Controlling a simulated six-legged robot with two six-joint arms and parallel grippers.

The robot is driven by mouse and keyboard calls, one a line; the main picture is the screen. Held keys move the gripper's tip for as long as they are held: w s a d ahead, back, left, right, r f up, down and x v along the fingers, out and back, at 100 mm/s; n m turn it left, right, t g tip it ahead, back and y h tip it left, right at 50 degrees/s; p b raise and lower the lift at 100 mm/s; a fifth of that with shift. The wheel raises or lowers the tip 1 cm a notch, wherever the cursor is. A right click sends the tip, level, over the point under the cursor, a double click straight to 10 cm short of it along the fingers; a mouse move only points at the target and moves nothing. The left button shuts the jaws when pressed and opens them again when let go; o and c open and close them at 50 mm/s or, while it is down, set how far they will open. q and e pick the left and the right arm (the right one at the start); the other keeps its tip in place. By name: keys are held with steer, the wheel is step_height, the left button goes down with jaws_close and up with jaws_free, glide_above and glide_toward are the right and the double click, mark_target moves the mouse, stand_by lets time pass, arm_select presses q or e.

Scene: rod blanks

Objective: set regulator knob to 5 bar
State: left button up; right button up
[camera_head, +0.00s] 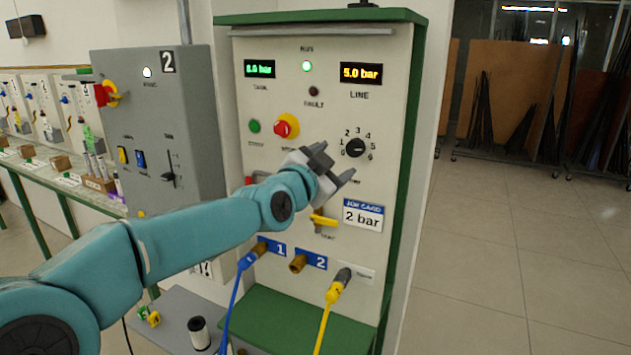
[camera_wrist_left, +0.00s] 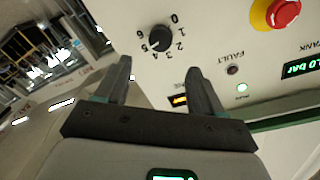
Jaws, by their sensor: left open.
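The regulator knob (camera_head: 356,147) is a round black dial on the upright panel, ringed by numbers. It also shows in the left wrist view (camera_wrist_left: 160,38), just beyond the fingertips. A pale mark on it points near the 5 side of the scale, too small to read exactly. The amber LINE display (camera_head: 361,75) reads 5.0 bar. My left gripper (camera_head: 337,163) is open and empty, lower left of the knob. In the left wrist view its fingers (camera_wrist_left: 159,68) are spread apart, with the knob ahead of the gap and no visible contact. My right gripper is not in view.
A job card (camera_head: 363,215) on the panel reads 2 bar. A red stop button (camera_head: 286,126) and a yellow lever (camera_head: 322,220) are near my arm. Blue (camera_head: 236,286) and yellow (camera_head: 327,312) hoses hang below. Open floor lies to the right.

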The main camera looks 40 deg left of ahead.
arm_select(q)
steer(key=s+d, duration=0.1)
steer(key=s, duration=0.6)
steer(key=shift+d, duration=0.1)
steer(key=w+d+f+n+g+h, duration=0.1)
steer(key=d+f+g, duration=0.25)
steer(key=f, duration=0.85)
steer(key=w+d+f+n+g+h, duration=0.15)
steer(key=d+f, duration=0.35)
steer(key=f, duration=0.7)
steer(key=w+d+f+n+g+h, duration=0.1)
steer(key=d+f+g+h, duration=0.2)
steer(key=f, duration=0.9)
steer(key=s+d+f+n+g, duration=0.1)
steer(key=s+d+f+g, duration=0.3)
steer(key=s+d+f, duration=0.3)
steer(key=s+d+f+n+g+h, duration=0.1)
steer(key=s+d+f+g, duration=0.4)
steer(key=s+f, duration=1.2)
steer(key=shift+s+d+n, duration=0.15)
steer(key=shift+d+n, duration=0.6)
steer(key=shift+d, duration=0.25)
steer(key=shift+h, duration=0.25)
